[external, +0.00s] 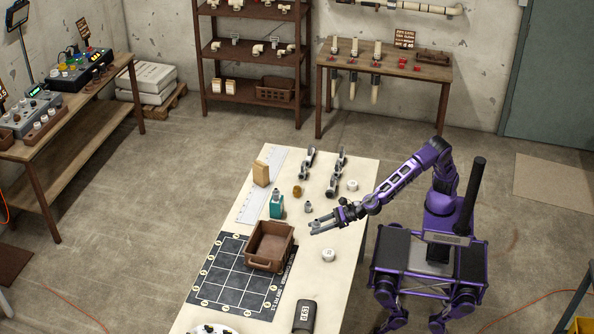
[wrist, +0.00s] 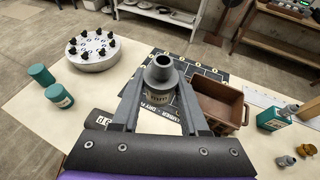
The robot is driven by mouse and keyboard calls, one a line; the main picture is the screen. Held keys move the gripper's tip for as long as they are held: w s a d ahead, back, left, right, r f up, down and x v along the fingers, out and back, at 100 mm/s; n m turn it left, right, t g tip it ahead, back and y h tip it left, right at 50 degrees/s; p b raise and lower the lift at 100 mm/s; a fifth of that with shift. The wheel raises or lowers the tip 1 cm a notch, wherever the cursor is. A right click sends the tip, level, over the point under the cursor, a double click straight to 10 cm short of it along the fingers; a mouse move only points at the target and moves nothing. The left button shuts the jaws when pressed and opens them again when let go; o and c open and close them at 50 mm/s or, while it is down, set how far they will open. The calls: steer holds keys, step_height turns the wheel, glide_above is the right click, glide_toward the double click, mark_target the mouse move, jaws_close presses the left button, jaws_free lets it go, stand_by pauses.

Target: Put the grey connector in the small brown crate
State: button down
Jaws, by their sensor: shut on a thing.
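The grey connector (wrist: 160,73) is a short stepped tube with an open round top. My gripper (wrist: 162,90) is shut on it and holds it upright between the two fingers in the wrist view. The small brown crate (wrist: 222,103) is open-topped and lies just right of the held connector there. In the external view the crate (external: 271,264) sits on the white table, partly over the dark grid mat. My gripper (external: 322,224) is up and to the right of the crate in that view. The connector is hard to make out there.
A dark grid mat (external: 212,291) lies around the crate. A teal bottle (external: 276,208), a wooden block (external: 261,173) and a brass fitting (external: 297,191) stand behind it. A white disc (external: 328,255) lies to its right. A round white stand (wrist: 93,52) is at the left.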

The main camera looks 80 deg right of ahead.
steer(key=w+d+f+n+g+y+b, duration=0.1)
steer(key=w+d+n+y+b, duration=0.15)
steer(key=w, duration=0.45)
steer(key=w+d+n+g+y+b, duration=0.1)
steer(key=w+d+g+y, duration=0.1)
steer(key=w+d, duration=0.35)
steer(key=w+d+n+g+y+b, duration=0.1)
steer(key=w+d+n, duration=0.1)
steer(key=w+d, duration=0.35)
steer(key=w+d+n+g+y+b, duration=0.1)
steer(key=w+d+n+g, duration=0.15)
steer(key=d, duration=0.65)
step_height(320, 180, down, 21)
steer(key=b, duration=0.1)
steer(key=shift+w+d+r+t+b, duration=0.15)
steer(key=shift+d+r+t+b, duration=0.05)
steer(key=shift+d+t+b, duration=0.2)
steer(key=shift+f+b, duration=0.45)
steer(key=shift+f+b, duration=0.2)
steer(key=shift+b, duration=0.1)
